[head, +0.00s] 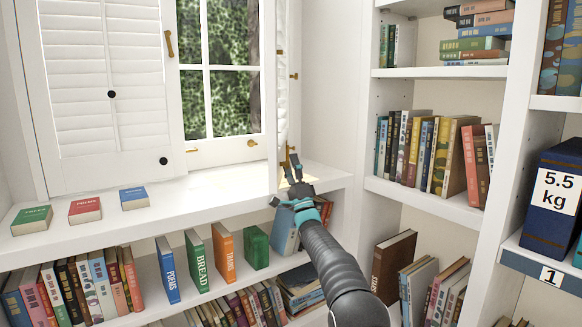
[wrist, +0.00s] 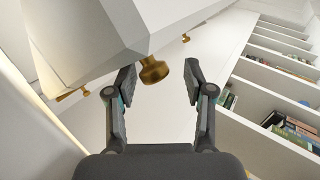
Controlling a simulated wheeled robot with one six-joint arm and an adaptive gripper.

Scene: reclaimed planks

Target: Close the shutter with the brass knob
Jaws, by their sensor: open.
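The brass knob (wrist: 154,71) sits on the lower edge of a white shutter panel (wrist: 85,35) in the wrist view. My gripper (wrist: 161,80) is open, with one finger on each side of the knob. The knob is nearer the left finger, and I cannot tell whether they touch. In the head view the right-hand shutter (head: 281,85) stands open, almost edge-on, at the right side of the window. My gripper (head: 290,168) is at its lower end, above the sill, and largely hides the knob there. The left shutter (head: 105,80) covers the left window half and bears dark knobs.
The white sill (head: 190,190) holds green (head: 32,219), red (head: 85,210) and blue (head: 134,197) books at its left. The sill is clear between them and my gripper. Shelves of books (head: 430,150) stand close on the right, and more books (head: 168,270) are below.

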